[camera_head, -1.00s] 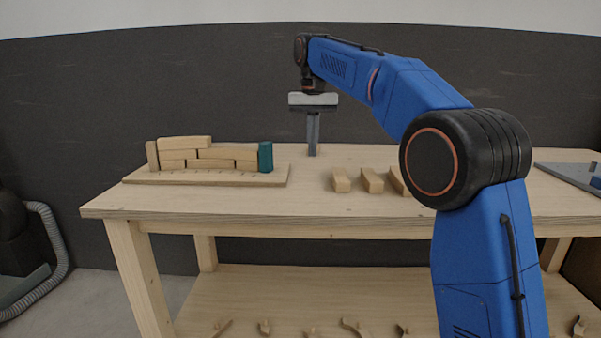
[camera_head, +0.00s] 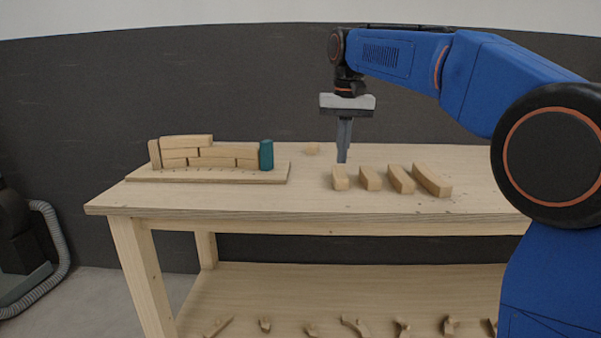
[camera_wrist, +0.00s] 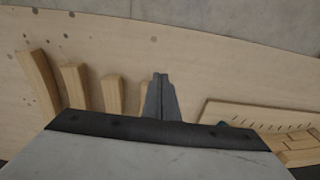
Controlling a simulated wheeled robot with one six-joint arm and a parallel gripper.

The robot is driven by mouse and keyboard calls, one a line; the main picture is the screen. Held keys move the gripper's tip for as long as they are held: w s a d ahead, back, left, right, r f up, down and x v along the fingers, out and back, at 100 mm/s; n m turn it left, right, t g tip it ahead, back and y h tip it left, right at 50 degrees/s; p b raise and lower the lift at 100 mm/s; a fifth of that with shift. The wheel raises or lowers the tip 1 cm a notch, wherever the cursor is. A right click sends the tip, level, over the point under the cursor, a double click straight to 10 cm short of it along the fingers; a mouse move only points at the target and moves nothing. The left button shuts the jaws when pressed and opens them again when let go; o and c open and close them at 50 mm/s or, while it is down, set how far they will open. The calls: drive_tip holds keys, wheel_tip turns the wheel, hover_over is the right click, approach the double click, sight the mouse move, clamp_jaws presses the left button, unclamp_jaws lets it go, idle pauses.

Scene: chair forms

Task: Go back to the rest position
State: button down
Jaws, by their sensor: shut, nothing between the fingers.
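My gripper (camera_head: 343,160) is shut and empty. In the head view it points down over the workbench (camera_head: 230,204), with its fingertips near the back of a row of wooden blocks; I cannot tell whether there is a gap under them. In the wrist view the closed fingers (camera_wrist: 160,78) show against the bench top. My blue arm reaches in from the right.
A board (camera_head: 225,175) at left bears stacked wooden pieces (camera_head: 187,143) and a teal cylinder (camera_head: 266,155). Wooden offcuts (camera_head: 355,326) lie on the lower shelf.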

drive_tip(key=s+d+f+t, duration=0.1)
drive_tip(key=s+d+f, duration=0.4)
drive_tip(key=s, duration=0.5)
drive_tip(key=s+d+f+t, duration=0.1)
drive_tip(key=s+d+f, duration=0.2)
drive_tip(key=s+d, duration=0.6)
drive_tip(key=s+d+f+t, duration=0.1)
drive_tip(key=s+d+f, duration=0.1)
drive_tip(key=s+f, duration=0.7)
drive_tip(key=s+d+f, duration=0.2)
drive_tip(key=s+f, duration=0.7)
drive_tip(key=shift+t, duration=0.4)
